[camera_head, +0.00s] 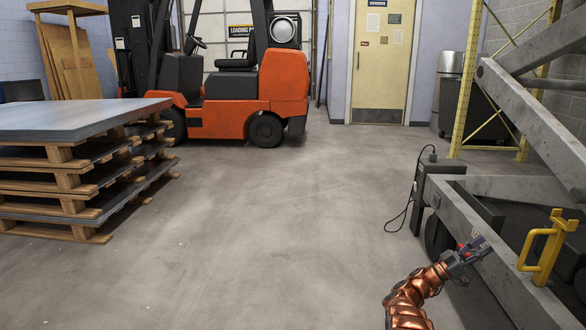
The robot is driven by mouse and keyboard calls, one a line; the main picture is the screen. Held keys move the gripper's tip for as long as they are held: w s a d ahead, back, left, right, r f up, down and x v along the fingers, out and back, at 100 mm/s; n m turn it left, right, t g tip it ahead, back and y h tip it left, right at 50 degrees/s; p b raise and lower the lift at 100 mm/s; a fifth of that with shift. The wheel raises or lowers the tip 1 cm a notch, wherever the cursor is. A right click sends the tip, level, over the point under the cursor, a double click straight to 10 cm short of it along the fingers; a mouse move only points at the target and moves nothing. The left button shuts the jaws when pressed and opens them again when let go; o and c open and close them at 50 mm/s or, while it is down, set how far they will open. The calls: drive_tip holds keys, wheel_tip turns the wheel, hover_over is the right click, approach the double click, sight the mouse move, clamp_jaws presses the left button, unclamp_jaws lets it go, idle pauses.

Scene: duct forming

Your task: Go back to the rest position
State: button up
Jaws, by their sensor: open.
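My gripper (473,249) is at the lower right of the head view, at the end of my copper-coloured arm. It is open, and I see nothing between its fingers. It is over or in front of the grey metal beam of a large frame (507,262); I cannot tell whether it touches. A yellow handle-like bracket (546,247) stands on that frame, to the right of my gripper and apart from it.
Stacked pallets with metal sheets (75,120) stand at the left. An orange forklift (250,95) is at the back. A yellow door (383,65) is behind. The middle floor is clear.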

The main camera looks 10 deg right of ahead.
drive_tip(key=w+a+r+n+t+y+p, duration=0.5)
drive_tip(key=w+r+n+t, duration=0.1)
drive_tip(key=w+r+t, duration=0.45)
drive_tip(key=w+a+r+n+t+y+p, duration=0.4)
drive_tip(key=w+a+r+n+t+p, duration=0.15)
drive_tip(key=w+r+t, duration=0.55)
drive_tip(key=s+a+r+n+g+y+p, duration=0.1)
drive_tip(key=s+a+r+n+y+p, duration=0.15)
drive_tip(key=a+r+y+p, duration=0.6)
drive_tip(key=s+a+r+n+g+y+p, duration=0.15)
drive_tip(key=a+r+n+y, duration=0.35)
drive_tip(key=a, duration=0.8)
drive_tip(key=s+a+r+g+y+p, duration=0.25)
drive_tip(key=s+a+g+p, duration=0.35)
drive_tip(key=s, duration=0.7)
drive_tip(key=s+a+r+g+y+p, duration=0.1)
drive_tip(key=s+a+r+y+p, duration=0.3)
drive_tip(key=s+a, duration=0.7)
drive_tip(key=s+r+g+h+p, duration=0.1)
drive_tip(key=s+g+p, duration=0.3)
drive_tip(key=s, duration=1.6)
drive_tip(key=s+d+r+g+h+p, duration=0.1)
drive_tip(key=s+g+p, duration=0.4)
drive_tip(key=s, duration=1.6)
drive_tip(key=shift+s+d+r+h+p, duration=0.25)
drive_tip(key=shift+r+h+p, duration=0.3)
drive_tip(key=shift+r, duration=0.1)
